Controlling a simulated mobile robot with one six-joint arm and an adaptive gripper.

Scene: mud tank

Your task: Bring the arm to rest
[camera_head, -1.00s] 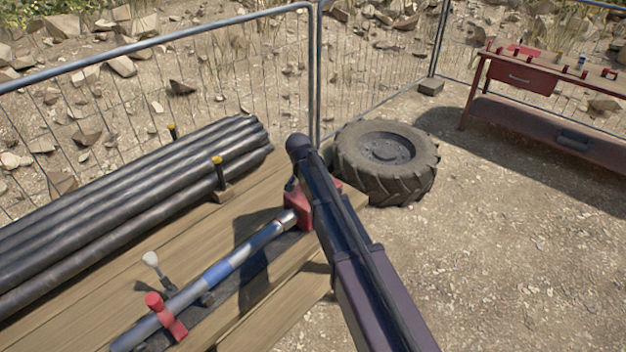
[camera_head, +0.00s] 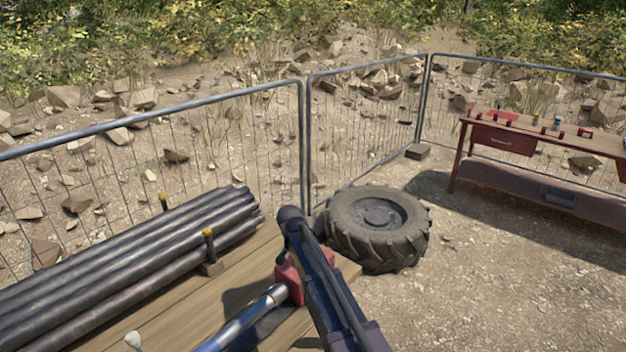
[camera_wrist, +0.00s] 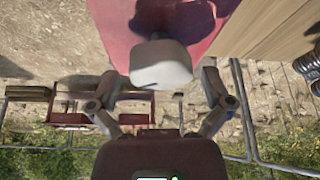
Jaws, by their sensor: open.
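My dark arm (camera_head: 322,285) reaches up from the bottom of the head view, beside a red clamp (camera_head: 288,277) at the end of the wooden table. My gripper (camera_wrist: 160,82) shows in the wrist view with its two fingers spread wide apart. A pale grey rounded block (camera_wrist: 160,64) shows between the fingers, in front of a red surface (camera_wrist: 115,25); I cannot tell whether any finger touches it. The gripper cannot be made out in the head view. A blue and grey rod (camera_head: 245,318) runs into the red clamp, its lower end out of frame.
Black pipes (camera_head: 130,245) lie on the wooden table (camera_head: 240,285), held by yellow-topped posts. A big tyre (camera_head: 378,228) lies on the ground close behind the arm. Wire fence (camera_head: 230,140) encloses the back. A red workbench (camera_head: 502,140) stands right; the ground between is clear.

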